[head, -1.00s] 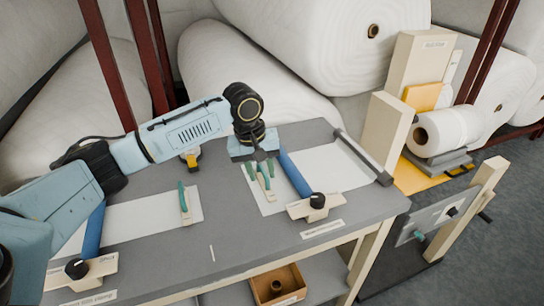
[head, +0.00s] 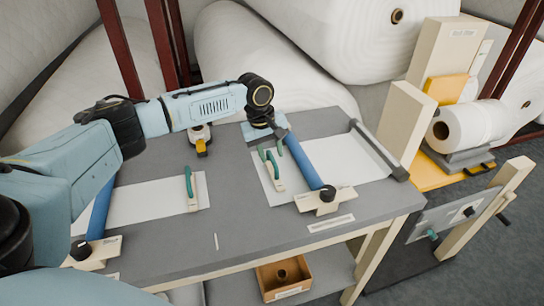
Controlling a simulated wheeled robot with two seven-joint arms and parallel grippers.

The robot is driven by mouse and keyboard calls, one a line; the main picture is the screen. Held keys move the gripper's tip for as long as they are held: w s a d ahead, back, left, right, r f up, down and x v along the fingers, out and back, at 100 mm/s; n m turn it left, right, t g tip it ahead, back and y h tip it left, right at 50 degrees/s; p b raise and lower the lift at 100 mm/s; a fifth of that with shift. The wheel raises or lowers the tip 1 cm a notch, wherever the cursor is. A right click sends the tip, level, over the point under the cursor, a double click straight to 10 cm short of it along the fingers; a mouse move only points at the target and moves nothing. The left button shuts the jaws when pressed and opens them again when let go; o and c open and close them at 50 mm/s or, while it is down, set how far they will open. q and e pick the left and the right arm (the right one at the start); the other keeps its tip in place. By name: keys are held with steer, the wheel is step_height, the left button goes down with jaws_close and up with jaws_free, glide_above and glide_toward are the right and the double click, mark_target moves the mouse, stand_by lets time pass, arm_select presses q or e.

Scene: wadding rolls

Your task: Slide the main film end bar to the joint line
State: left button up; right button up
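On the workbench (head: 165,247) lie two white film sheets. The right sheet (head: 343,161) has a pale end bar with a green handle (head: 272,168) at its left end. The left sheet (head: 140,204) has a similar end bar (head: 191,188) at its right end. I cannot read which is the main film. A short white line (head: 215,241) marks the bench between them, near the front. My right gripper is not in view.
Blue rollers with black-knobbed blocks lie across the right sheet (head: 304,161) and the left sheet (head: 99,213). A yellow-and-white tool (head: 201,141) stands at the back. A wooden box (head: 283,275) sits on the lower shelf. Large wadding rolls (head: 262,76) are behind the bench.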

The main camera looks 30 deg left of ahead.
arm_select(q)
steer(key=shift+w+d+f, duration=0.15)
steer(key=shift+f, duration=0.75)
jaws_close()
